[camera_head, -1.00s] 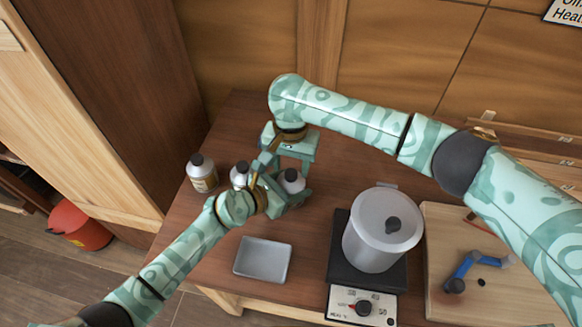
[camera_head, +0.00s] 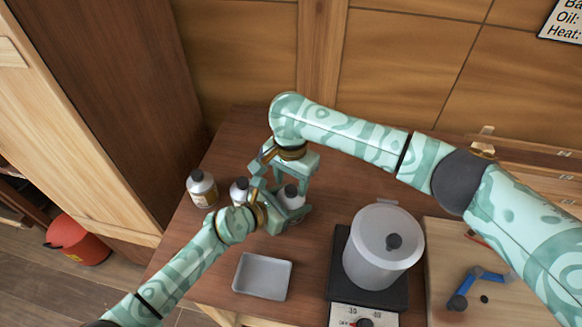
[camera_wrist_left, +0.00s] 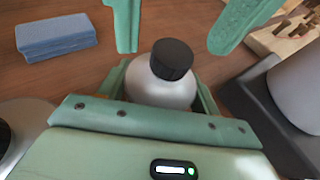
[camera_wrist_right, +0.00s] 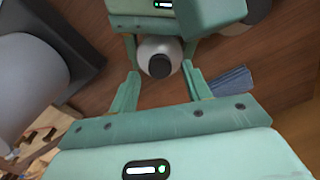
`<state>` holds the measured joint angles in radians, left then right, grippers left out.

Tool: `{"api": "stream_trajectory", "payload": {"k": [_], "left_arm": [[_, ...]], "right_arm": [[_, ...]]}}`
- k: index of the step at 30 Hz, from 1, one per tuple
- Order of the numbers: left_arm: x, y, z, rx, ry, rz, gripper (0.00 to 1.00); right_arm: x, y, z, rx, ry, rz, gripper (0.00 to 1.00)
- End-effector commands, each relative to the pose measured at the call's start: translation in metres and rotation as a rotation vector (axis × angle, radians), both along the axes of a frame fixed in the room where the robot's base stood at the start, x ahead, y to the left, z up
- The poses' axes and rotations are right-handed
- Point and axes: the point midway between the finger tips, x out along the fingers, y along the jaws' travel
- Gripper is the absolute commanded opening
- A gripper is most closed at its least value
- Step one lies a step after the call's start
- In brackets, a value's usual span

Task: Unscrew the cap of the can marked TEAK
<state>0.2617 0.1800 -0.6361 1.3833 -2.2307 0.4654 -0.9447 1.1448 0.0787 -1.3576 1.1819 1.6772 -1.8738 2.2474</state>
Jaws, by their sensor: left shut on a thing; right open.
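A pale can with a black cap (camera_head: 290,191) stands between the jaws of my left gripper (camera_wrist_left: 160,82), which is shut around its body. The black cap (camera_wrist_left: 172,59) shows clearly in the left wrist view and from above in the right wrist view (camera_wrist_right: 160,66). My right gripper (camera_wrist_right: 161,88) is open, its two fingers apart on either side of the can near cap height, not touching the cap. Two similar black-capped cans (camera_head: 202,189) (camera_head: 240,190) stand to the left. The held can's label is hidden, and I cannot read TEAK on any can.
A grey tray (camera_head: 263,277) lies at the table's front. A lidded pot (camera_head: 375,262) stands on a black hotplate (camera_head: 338,283) to the right, beside a wooden board (camera_head: 440,300) with a blue tool (camera_head: 470,283). A blue block (camera_wrist_left: 56,37) lies behind the can.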

Motion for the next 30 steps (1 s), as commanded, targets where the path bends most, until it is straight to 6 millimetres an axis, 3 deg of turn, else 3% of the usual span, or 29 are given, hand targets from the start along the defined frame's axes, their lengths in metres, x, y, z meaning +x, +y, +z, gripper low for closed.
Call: {"api": "stream_trajectory", "payload": {"k": [5,13,14,18,19,25,30], "left_arm": [[0.000,0.000,-0.001,0.001,0.002,0.000,0.00],[0.000,0.000,-0.001,0.001,0.002,0.000,0.00],[0.000,0.000,-0.001,0.001,0.002,0.000,0.00],[0.000,0.000,-0.001,0.001,0.002,0.000,0.00],[0.000,0.000,-0.001,0.001,0.002,0.000,0.00],[0.000,0.000,-0.001,0.001,0.002,0.000,0.00],[0.000,0.000,-0.001,0.001,0.002,0.000,0.00]], "right_arm": [[0.000,0.000,-0.016,-0.001,0.000,0.000,0.48],[0.000,0.000,-0.019,-0.001,-0.002,0.001,0.48],[0.000,0.000,-0.019,-0.001,-0.002,0.001,0.46],[0.000,0.000,-0.018,-0.001,-0.002,0.001,0.07],[0.000,0.000,-0.018,-0.001,-0.002,0.001,0.02],[0.000,0.000,-0.018,-0.001,-0.002,0.008,0.01],[0.000,0.000,-0.018,0.001,-0.002,0.218,0.01]]}}
